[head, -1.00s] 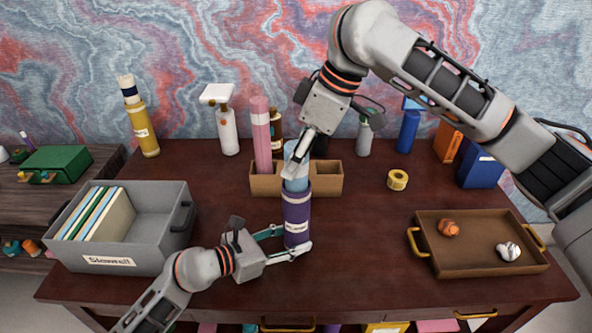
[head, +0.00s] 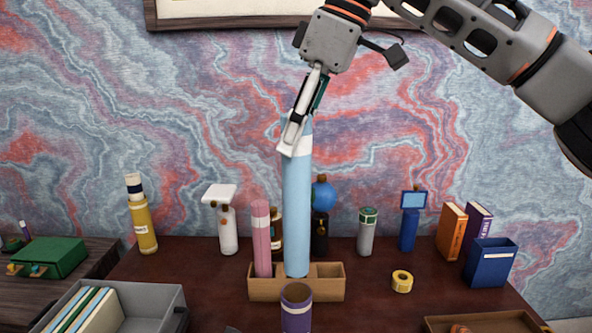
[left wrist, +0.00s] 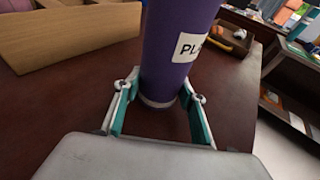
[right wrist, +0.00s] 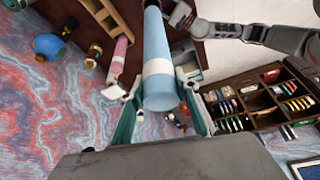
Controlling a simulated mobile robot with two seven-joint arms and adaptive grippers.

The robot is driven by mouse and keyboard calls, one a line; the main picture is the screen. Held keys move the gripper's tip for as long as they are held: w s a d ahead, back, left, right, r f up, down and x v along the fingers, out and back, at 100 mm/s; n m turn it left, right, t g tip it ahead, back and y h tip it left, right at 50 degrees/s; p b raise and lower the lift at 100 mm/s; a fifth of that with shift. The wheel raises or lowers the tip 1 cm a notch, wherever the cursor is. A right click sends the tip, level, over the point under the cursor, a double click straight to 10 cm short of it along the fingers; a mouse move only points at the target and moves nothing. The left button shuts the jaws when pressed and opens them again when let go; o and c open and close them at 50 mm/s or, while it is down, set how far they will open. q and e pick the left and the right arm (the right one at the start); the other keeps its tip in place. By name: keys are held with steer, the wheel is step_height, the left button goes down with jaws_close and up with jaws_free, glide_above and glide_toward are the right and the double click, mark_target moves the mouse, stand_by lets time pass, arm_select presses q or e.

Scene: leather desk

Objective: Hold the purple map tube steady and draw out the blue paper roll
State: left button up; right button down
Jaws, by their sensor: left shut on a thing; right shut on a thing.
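The purple map tube (head: 296,318) stands upright at the bottom of the head view, its open rim showing. In the left wrist view, my left gripper (left wrist: 160,112) is shut around the lower part of the tube (left wrist: 178,45). The long blue paper roll (head: 297,215) hangs upright above the tube, with a white band near its top. Its lower end appears clear of the tube's rim. My right gripper (head: 298,125) is shut on the roll's upper end; the right wrist view also shows the roll (right wrist: 158,60) between its fingers (right wrist: 160,108).
A wooden divided holder (head: 325,283) with a pink roll (head: 262,240) stands behind the tube. Several bottles line the back of the desk. A grey bin (head: 150,303) is at left, a brown tray (head: 490,322) at right, yellow tape (head: 402,281) between holder and tray.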

steer(key=shift+r, duration=0.95)
arm_select(q)
steer(key=o, duration=0.9)
